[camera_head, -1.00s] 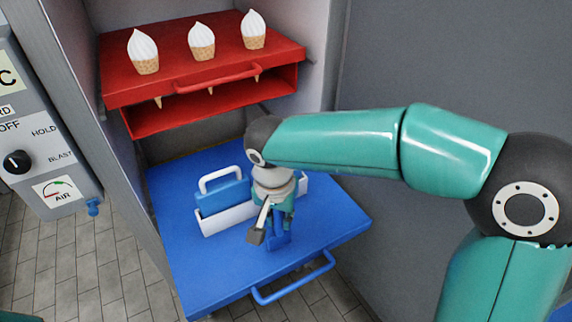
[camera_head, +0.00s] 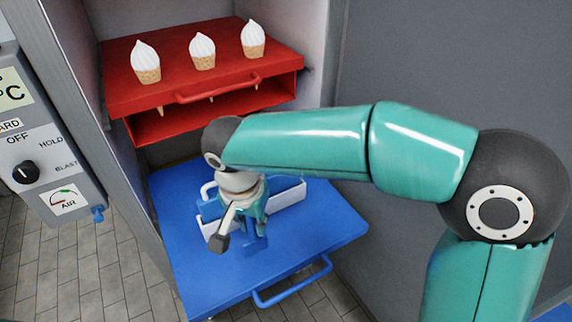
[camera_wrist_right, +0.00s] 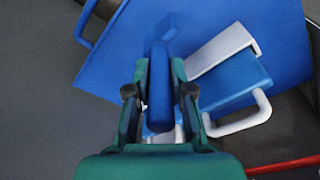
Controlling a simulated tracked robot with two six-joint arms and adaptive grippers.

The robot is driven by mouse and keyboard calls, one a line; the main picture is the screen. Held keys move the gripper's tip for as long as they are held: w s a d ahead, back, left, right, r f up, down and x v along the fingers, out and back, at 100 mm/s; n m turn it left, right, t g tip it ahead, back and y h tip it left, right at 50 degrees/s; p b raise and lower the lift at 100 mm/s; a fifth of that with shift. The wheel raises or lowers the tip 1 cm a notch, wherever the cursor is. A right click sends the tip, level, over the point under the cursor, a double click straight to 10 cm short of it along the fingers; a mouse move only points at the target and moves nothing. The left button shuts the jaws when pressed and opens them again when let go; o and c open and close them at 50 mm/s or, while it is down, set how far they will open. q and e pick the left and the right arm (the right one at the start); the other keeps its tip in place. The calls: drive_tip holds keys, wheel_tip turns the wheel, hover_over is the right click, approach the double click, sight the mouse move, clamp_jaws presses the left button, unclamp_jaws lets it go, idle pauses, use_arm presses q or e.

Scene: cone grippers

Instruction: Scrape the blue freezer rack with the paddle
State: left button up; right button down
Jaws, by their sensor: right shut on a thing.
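The blue freezer rack (camera_head: 320,228) is pulled out below a red rack and has a blue front handle. My right gripper (camera_head: 252,224) is over its middle, pointing down, shut on the blue paddle (camera_head: 256,245). In the right wrist view the paddle (camera_wrist_right: 160,90) stands between the two fingers (camera_wrist_right: 160,105), its far end over the blue rack (camera_wrist_right: 120,55). I cannot tell whether the paddle touches the rack. My left gripper is not in view.
The red rack (camera_head: 215,75) above holds three ice-cream cones. A control panel (camera_head: 45,150) is at left.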

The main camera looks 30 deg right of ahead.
drive_tip(key=shift+r+p, duration=1.25)
drive_tip(key=shift+r, duration=0.75)
drive_tip(key=shift+f, duration=0.1)
